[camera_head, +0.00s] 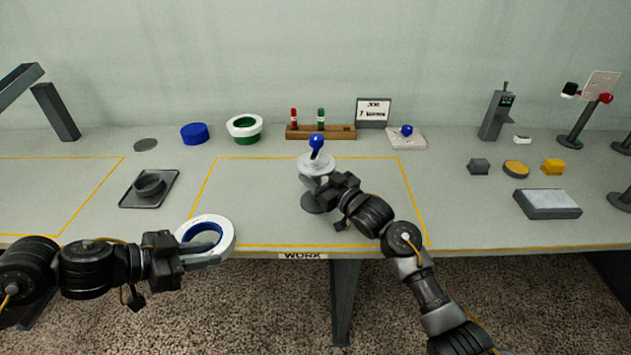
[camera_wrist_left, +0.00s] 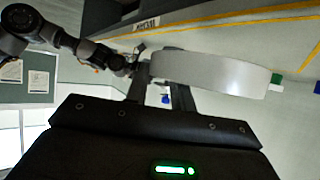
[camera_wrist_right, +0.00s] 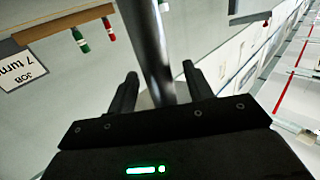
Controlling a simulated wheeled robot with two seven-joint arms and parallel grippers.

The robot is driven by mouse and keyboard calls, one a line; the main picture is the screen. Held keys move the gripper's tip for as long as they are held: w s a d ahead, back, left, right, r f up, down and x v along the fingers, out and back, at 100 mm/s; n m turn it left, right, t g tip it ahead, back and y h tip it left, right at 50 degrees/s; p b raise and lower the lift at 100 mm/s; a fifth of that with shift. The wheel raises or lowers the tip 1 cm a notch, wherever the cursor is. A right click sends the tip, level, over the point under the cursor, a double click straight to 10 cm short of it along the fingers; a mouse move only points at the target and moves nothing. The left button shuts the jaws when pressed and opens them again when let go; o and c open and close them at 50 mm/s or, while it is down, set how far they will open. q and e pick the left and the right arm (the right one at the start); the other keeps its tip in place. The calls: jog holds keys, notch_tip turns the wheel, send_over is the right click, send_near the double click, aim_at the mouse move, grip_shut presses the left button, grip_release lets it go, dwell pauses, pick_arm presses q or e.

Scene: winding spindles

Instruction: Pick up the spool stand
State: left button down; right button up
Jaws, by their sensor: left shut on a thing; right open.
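The spool stand is in the work area, with a dark round base (camera_head: 313,204), a pale disc (camera_head: 314,160) and a blue knob (camera_head: 316,141) on top. My right gripper (camera_head: 328,183) is open at the stand, below the disc. In the right wrist view the stand's grey post (camera_wrist_right: 150,45) runs between the open fingers (camera_wrist_right: 158,78); contact cannot be told. My left gripper (camera_head: 208,257) is shut on a white ring with a blue inside (camera_head: 223,232), held near the table's front edge. The ring also shows edge-on in the left wrist view (camera_wrist_left: 215,75).
A dark tray (camera_head: 129,200) with a round cup is at left. A blue cylinder (camera_head: 195,134), a green-and-white spool (camera_head: 244,128), a wooden rack (camera_head: 335,132) and a sign (camera_head: 373,113) line the back. Small blocks and a grey box (camera_head: 548,204) are at right.

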jog(key=shift+w+a, duration=0.2)
jog(key=shift+c, duration=0.2)
grip_shut()
jog(key=shift+r, duration=0.1)
